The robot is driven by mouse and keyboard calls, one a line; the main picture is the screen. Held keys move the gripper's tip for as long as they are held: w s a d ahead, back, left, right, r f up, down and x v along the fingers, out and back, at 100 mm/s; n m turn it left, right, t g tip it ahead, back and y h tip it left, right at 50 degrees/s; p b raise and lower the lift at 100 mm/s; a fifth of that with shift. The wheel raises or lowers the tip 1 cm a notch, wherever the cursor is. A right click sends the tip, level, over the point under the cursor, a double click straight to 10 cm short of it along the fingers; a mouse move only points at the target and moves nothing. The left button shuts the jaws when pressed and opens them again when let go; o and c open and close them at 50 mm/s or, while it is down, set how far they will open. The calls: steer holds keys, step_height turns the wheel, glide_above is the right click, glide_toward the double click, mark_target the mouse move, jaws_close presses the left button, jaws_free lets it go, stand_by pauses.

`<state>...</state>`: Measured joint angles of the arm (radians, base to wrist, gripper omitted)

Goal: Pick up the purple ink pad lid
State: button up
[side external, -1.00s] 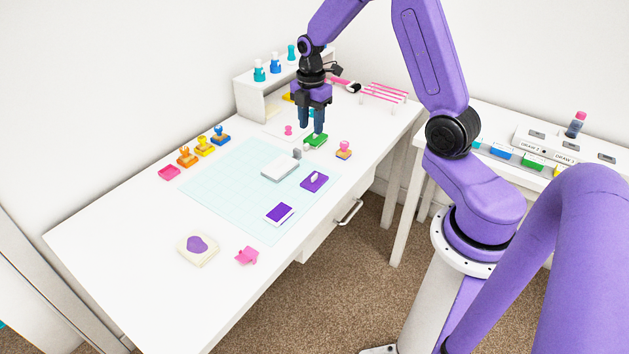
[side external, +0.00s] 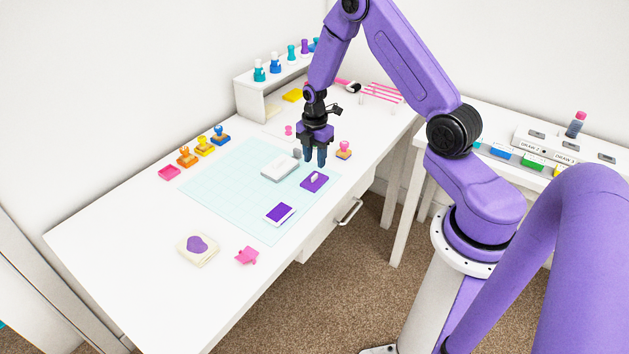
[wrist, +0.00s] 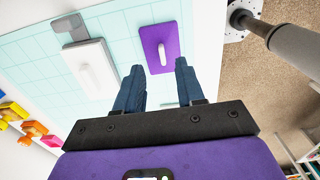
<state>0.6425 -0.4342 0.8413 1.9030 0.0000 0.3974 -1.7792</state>
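The purple ink pad lid (side external: 315,181) lies flat on the pale blue cutting mat (side external: 222,189), with a small white handle on top. In the wrist view the purple lid (wrist: 160,45) is just ahead of my fingertips, its handle upright in the middle. My gripper (side external: 315,164) is above the mat, behind the lid in the side view. It is open and empty, with a wide gap between its blue fingers in the wrist view (wrist: 159,70). The open ink pad (side external: 279,213) with a purple face lies on the mat nearer the front.
A white block with a grey tab (side external: 280,168) lies on the mat left of the lid. A pink-topped stamp (side external: 344,150) stands right of my gripper. Several colored stamps (side external: 203,146) line the left edge. The mat's left part is clear.

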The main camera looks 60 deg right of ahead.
mark_target(315, 171)
steer(key=shift+s+f, duration=0.15)
steer(key=shift+f, duration=2.6)
jaws_close()
